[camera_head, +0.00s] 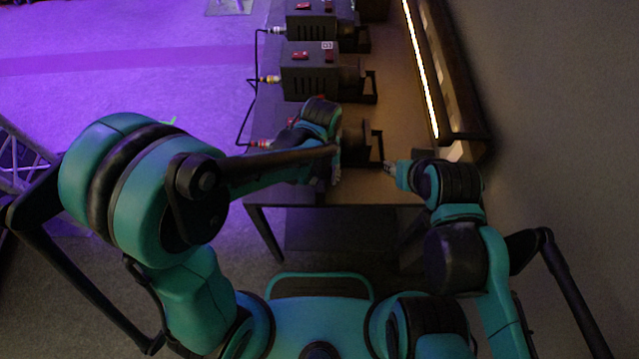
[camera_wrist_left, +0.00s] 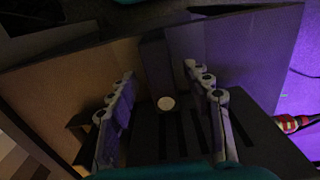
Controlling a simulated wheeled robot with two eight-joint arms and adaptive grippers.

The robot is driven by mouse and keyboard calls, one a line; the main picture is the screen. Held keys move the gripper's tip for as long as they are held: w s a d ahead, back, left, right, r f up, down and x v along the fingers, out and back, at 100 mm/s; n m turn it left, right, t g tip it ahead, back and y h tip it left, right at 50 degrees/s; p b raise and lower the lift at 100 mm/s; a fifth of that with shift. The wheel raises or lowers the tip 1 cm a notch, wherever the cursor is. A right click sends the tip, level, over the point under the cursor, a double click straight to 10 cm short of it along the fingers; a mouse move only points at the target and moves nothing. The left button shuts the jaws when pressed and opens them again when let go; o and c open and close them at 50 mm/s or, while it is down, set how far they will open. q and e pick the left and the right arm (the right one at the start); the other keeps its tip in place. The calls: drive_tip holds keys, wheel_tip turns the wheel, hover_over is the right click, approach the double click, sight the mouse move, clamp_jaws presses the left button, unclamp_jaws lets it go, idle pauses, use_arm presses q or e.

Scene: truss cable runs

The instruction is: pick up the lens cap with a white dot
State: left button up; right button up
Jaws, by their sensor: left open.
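A round white dot (camera_wrist_left: 166,103) shows in the left wrist view on a dark surface. The outline of the lens cap around it is too dark to make out. It lies between the two fingers of my left gripper (camera_wrist_left: 159,72), which are spread apart with nothing seen gripped. In the head view my left forearm and wrist reach over the nearest dark lamp housing and hide most of it, and the dot is not visible there. My right gripper (camera_head: 390,168) is over the table's near right side; its finger opening is too small to judge.
Two more dark vented housings (camera_head: 309,71) (camera_head: 311,22) stand in a row farther along the table (camera_head: 398,100), with cables on their left. A lit strip (camera_head: 420,65) runs along the right side. A red connector (camera_wrist_left: 287,123) shows at right in the wrist view.

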use_arm(q)
drive_tip(key=f, duration=0.1)
drive_tip(key=f+b, duration=0.1)
drive_tip(key=f, duration=0.1)
drive_tip(key=f+b, duration=0.1)
drive_tip(key=shift+s+f, duration=0.2)
drive_tip(key=shift+s, duration=0.05)
drive_tip(key=shift+r, duration=0.1)
clamp_jaws()
drive_tip(key=shift+a, duration=0.1)
drive_tip(key=shift+r, duration=0.1)
